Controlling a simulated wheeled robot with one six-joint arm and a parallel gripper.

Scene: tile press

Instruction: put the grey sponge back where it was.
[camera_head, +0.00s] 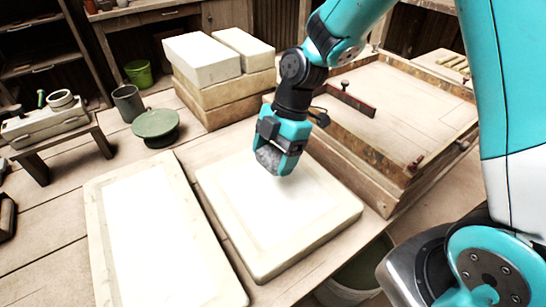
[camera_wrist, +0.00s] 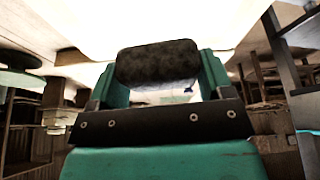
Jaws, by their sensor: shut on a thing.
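My gripper (camera_head: 284,160) is shut on the grey sponge (camera_head: 268,158). The sponge is a rough, rounded grey block held between the fingertips, over the right white slab (camera_head: 245,265) in the head view. Whether it touches the slab cannot be told. In the wrist view the sponge (camera_wrist: 158,62) appears dark, lying crosswise between the teal fingers of my gripper (camera_wrist: 158,75), with the bright slab behind it.
Another white slab (camera_head: 95,235) lies to the left. A wooden frame press (camera_head: 385,190) stands close on the right. Stacked blocks (camera_head: 225,113) stand behind. A green round dish (camera_head: 156,124) and a dark cup (camera_head: 127,103) sit at the back left. A bucket (camera_head: 350,280) is below the front edge.

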